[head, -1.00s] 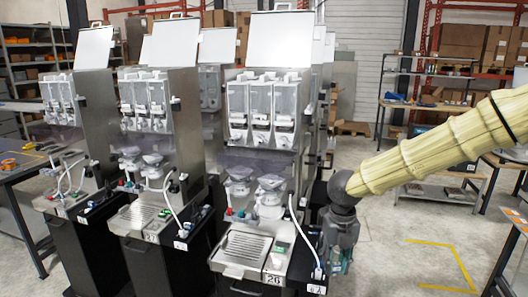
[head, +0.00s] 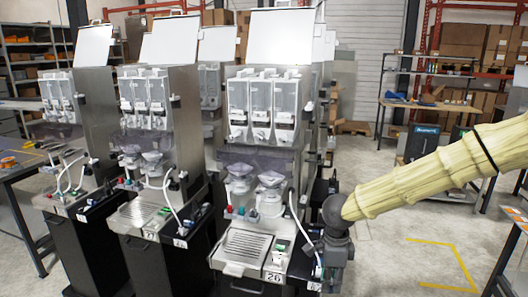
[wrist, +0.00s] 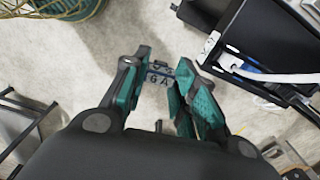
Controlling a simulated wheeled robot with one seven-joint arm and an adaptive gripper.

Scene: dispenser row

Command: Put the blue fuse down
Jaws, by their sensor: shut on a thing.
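In the wrist view my gripper (wrist: 164,66) has its teal-padded fingers closed around a small dark, bluish piece with pale lettering, which I take for the blue fuse (wrist: 159,77). Below the fuse I see only grey floor. In the head view my gripper (head: 334,274) points down at the right side of the front dispenser (head: 264,150). There its fingertips and the fuse are hidden or out of frame. A black open holder (wrist: 268,42) with a white label is just right of the fingers in the wrist view, apart from the fuse.
A white cable (wrist: 270,76) and a bit of blue show at the black holder. More dispensers (head: 160,120) stand in a row to the left. A shelf rack (head: 430,95) and boxes are behind. The floor (head: 400,250) to the right is open.

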